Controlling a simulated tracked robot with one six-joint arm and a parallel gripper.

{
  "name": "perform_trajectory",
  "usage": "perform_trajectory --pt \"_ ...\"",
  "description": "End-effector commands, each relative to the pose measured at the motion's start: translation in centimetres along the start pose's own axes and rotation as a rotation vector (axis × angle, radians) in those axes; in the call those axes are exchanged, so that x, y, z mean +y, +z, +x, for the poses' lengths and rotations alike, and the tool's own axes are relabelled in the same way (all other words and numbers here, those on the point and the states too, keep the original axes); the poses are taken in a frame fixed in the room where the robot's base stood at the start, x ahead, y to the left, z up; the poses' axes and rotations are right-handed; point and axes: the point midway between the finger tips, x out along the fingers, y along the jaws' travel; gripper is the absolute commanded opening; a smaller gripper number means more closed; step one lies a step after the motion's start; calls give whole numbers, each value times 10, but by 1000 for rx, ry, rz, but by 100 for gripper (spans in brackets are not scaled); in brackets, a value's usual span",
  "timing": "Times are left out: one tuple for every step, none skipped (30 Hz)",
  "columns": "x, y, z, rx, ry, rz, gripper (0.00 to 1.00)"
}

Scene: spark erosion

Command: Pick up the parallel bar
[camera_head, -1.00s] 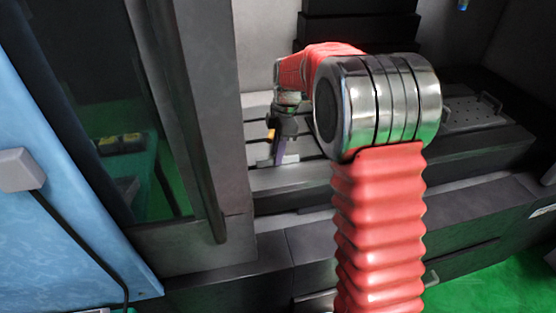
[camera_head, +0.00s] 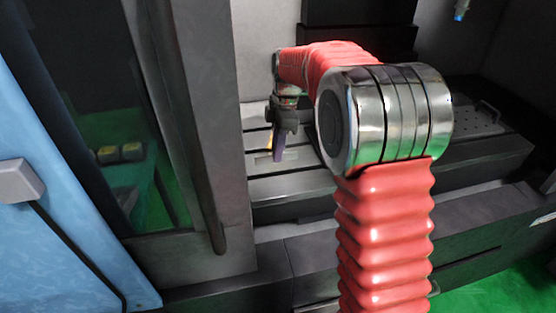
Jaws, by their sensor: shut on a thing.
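My gripper (camera_head: 276,150) points down over the left part of the grey slotted machine table (camera_head: 300,185), just right of the door frame. It is small and dark in this view. It is shut on a narrow grey-violet piece (camera_head: 279,146), which I take for the parallel bar; the fingers hide much of it. Its lower end shows close above the table top, and I cannot tell the exact gap. A small pale patch shows on the table beside the fingertips, too small to make out.
A dark upright door frame (camera_head: 190,130) stands close left of my gripper. A perforated plate with handles (camera_head: 475,115) lies on the table at the right. Dark stepped blocks (camera_head: 360,40) stand at the back. A blue panel (camera_head: 60,220) fills the left.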

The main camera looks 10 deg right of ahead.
Motion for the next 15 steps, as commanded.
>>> perform_trajectory --pt "1 -1 -11 0 4 0 0" --pt "1 -2 -16 0 5 0 0" --pt "1 -3 -22 0 4 0 0" --pt "0 -3 -26 0 3 0 0" --pt "1 -4 -30 0 4 0 0" --pt "1 -4 -35 0 3 0 0" --pt "1 -5 -38 0 2 0 0" --pt "1 -5 -41 0 2 0 0" --pt "0 -5 -44 0 2 0 0" --pt "0 -5 -46 0 2 0 0" --pt "0 -6 -47 0 1 0 0" --pt "0 -6 -48 0 1 0 0" --pt "0 -6 -48 0 1 0 0" --pt "0 -6 -49 0 1 0 0" --pt "0 -6 -49 0 1 0 0"
